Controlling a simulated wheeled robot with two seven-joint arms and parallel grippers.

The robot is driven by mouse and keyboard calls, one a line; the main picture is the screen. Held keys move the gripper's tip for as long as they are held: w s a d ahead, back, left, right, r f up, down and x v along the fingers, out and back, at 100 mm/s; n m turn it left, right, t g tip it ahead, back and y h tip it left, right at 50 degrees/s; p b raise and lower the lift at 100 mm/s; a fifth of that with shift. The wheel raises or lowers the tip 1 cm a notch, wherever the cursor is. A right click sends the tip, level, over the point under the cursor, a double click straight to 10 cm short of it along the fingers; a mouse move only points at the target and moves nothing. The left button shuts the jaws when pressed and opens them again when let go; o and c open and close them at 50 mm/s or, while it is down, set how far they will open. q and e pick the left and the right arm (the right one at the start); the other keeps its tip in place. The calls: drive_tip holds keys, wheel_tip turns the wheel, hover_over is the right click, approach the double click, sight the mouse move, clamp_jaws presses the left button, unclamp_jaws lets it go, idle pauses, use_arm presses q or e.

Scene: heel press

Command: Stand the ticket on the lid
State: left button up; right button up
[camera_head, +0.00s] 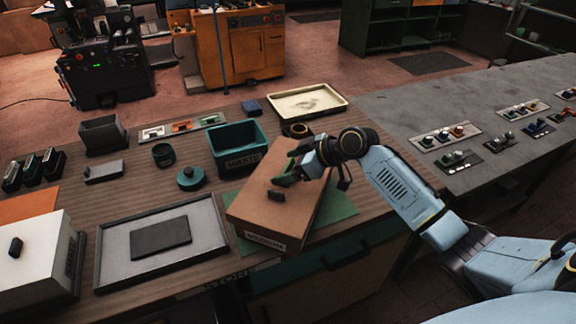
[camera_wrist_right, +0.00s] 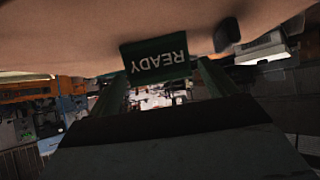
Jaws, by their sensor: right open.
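The ticket (camera_wrist_right: 157,60) is a dark green plate marked READY in the right wrist view. Its lettering is upside down there, as is the room. Its edge meets the brown lid surface (camera_wrist_right: 75,35); whether it rests there unaided is hard to tell. The brown box with its lid (camera_head: 262,215) stands on the table in the head view, with a small dark knob (camera_head: 276,196) on top. My right gripper (camera_head: 288,166) is open just over the lid, its fingers (camera_wrist_right: 165,85) on either side of the ticket. The ticket is not distinct in the head view. My left gripper is out of view.
A green mat (camera_head: 338,205) lies under the box. A teal waste bin (camera_head: 238,160) and a cream tray (camera_head: 306,101) stand behind it. A grey tray (camera_head: 112,268) with a dark pad and a white box (camera_head: 38,255) are at the left.

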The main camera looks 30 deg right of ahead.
drive_tip(key=v, duration=1.1)
drive_tip(key=shift+s+b, duration=0.2)
drive_tip(key=shift+b, duration=0.15)
drive_tip(key=shift+d+r, duration=0.1)
drive_tip(key=shift+d, duration=0.05)
